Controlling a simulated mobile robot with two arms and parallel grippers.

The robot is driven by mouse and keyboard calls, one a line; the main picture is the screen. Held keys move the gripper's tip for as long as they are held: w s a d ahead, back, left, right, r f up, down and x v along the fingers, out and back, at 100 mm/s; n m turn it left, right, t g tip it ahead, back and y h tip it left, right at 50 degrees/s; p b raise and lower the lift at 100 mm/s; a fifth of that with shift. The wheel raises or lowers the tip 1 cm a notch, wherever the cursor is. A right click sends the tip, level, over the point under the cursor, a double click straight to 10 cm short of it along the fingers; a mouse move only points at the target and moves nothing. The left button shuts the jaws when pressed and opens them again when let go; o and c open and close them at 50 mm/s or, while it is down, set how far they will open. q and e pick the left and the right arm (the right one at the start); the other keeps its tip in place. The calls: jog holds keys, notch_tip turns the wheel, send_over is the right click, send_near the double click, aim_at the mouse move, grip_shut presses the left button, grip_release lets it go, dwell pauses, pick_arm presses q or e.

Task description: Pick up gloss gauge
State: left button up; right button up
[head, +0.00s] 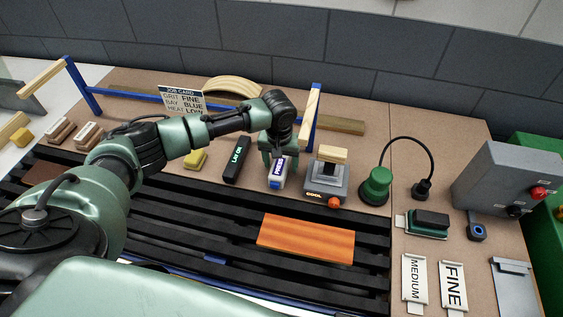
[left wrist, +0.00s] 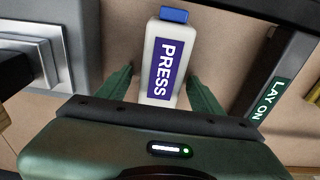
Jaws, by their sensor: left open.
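A small white handheld gauge (head: 277,180) with a blue end and a blue label reading PRESS stands on the brown bench; I take it as the gloss gauge. In the left wrist view the gauge (left wrist: 163,62) lies between my fingers, blue end pointing away. My left gripper (head: 279,155) is over it from above, open, one finger on each side. In the left wrist view the gripper's (left wrist: 160,92) fingers show gaps to the gauge on both sides. The gauge's near end is hidden by the gripper body. My right gripper is out of view.
A black bar (head: 236,160) labelled LAY ON lies just left of the gauge. A grey stand (head: 326,187) reading COOL is just right. An orange board (head: 305,239) lies on the black slats (head: 200,233) in front. A job card (head: 182,100) stands behind.

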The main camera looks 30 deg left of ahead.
pick_arm(q)
jog(key=shift+c, duration=0.3)
grip_shut()
jog(key=shift+r, duration=0.1)
